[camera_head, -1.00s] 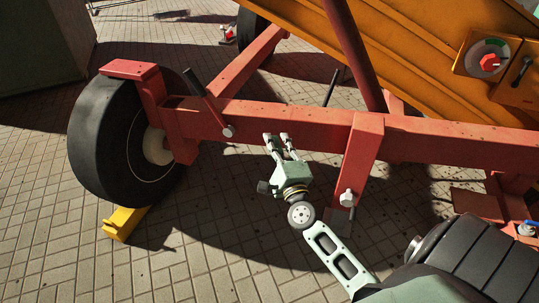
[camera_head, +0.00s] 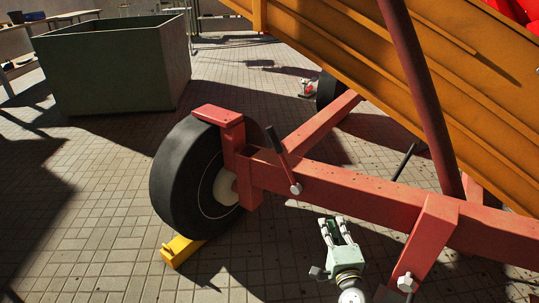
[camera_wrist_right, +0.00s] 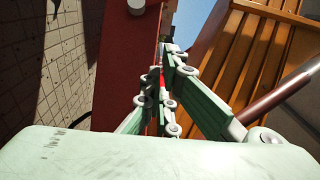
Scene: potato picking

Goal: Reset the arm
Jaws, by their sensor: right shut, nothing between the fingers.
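My right gripper (camera_head: 331,222) is in the lower middle of the head view, in front of the red frame beam (camera_head: 350,192) and apart from the wheel. Its pale green fingers are shut and hold nothing. In the right wrist view the gripper's fingers (camera_wrist_right: 165,85) point toward the red beam and the orange trailer side (camera_wrist_right: 262,50). My left gripper is not in view.
A black wheel (camera_head: 178,180) stands at the left of the red frame, with a yellow chock (camera_head: 180,251) at its foot. A red post with a bolt (camera_head: 427,240) is right of my gripper. A dark green bin (camera_head: 110,75) stands at the back left. Paved floor (camera_head: 95,220) is clear at the left.

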